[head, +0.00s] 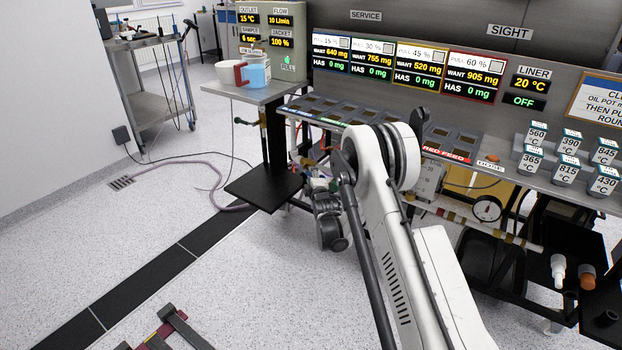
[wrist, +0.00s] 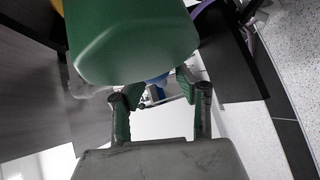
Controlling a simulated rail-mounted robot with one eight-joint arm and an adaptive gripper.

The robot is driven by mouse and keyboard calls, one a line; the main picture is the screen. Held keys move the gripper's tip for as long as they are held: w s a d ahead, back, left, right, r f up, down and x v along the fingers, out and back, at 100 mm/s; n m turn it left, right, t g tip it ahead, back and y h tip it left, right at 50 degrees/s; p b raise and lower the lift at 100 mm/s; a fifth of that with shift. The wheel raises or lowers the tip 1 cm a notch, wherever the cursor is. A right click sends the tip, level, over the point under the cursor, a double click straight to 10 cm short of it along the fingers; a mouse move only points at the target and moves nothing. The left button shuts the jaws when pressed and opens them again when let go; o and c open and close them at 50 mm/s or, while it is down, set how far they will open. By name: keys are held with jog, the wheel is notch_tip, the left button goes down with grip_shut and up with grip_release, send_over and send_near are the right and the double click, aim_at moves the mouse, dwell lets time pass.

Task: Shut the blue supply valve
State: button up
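My gripper (wrist: 158,90) shows in the wrist view with its two dark and green fingers apart. A small blue part (wrist: 157,79) lies beyond and between the fingertips, partly hidden; it may be the blue supply valve's handle, but I cannot tell for sure. I cannot tell whether the fingers touch it. A large smooth green shape (wrist: 132,38) fills the upper middle, close to the camera. In the head view my arm reaches down beside the console's left leg, and my wrist (head: 329,218) hangs below the console edge. The blue valve is not clear there.
A side table (head: 262,93) with a white bowl (head: 230,72) and a blue container (head: 257,67) stands left of the console. A low black shelf (head: 262,186) lies left of my wrist. Pipes and a gauge (head: 487,208) sit under the console. Open floor lies left.

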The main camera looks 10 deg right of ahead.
jog(key=shift+w, duration=0.7)
jog(key=shift+c, duration=0.5)
grip_shut()
